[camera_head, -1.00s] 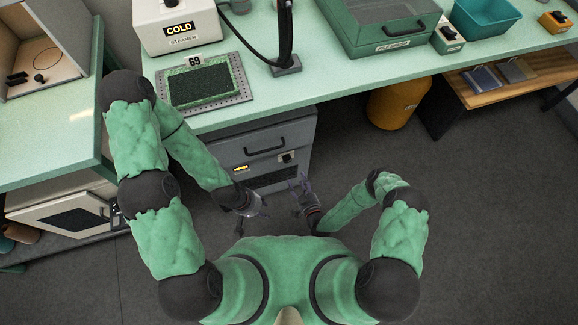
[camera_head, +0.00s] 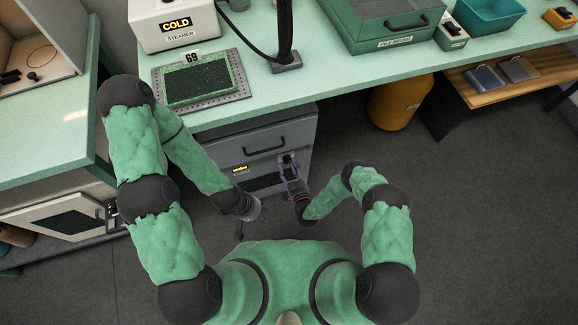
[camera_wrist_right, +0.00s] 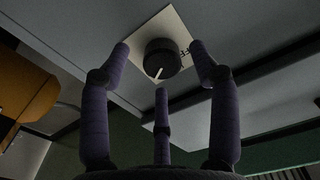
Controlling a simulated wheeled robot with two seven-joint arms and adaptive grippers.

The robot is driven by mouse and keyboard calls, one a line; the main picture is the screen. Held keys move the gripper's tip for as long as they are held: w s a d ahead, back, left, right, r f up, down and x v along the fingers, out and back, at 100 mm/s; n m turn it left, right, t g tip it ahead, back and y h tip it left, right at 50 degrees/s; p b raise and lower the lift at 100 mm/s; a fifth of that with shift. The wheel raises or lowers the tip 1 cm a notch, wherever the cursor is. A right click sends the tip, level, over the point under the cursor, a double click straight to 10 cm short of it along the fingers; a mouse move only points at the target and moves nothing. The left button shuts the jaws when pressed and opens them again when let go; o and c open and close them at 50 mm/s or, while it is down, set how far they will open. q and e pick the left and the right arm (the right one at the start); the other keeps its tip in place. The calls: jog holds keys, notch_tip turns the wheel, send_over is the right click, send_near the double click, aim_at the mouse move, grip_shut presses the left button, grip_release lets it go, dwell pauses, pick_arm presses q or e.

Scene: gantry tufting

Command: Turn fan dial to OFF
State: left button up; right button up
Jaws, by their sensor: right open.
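The fan dial (camera_wrist_right: 163,58) is a round black knob on a pale square plate (camera_wrist_right: 185,30) on the grey cabinet front (camera_head: 262,140). Its white pointer line points down and slightly left in the right wrist view. My right gripper (camera_head: 290,180) is open in front of the dial. In the right wrist view its purple fingers (camera_wrist_right: 160,66) spread left, right and below the knob; contact cannot be told. In the head view the gripper partly covers the dial plate (camera_head: 288,158). My left gripper (camera_head: 257,210) hangs lower left, away from the dial; its jaws are too small to read.
The cabinet has a dark handle (camera_head: 264,150) above the dial and a small lit amber label (camera_head: 240,169) to its left. The green bench top (camera_head: 300,85) overhangs it. A yellow cylinder (camera_head: 398,105) stands to the right.

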jog(key=shift+w+a, duration=0.2)
jog(key=shift+w, duration=0.4)
jog(key=c, duration=1.1)
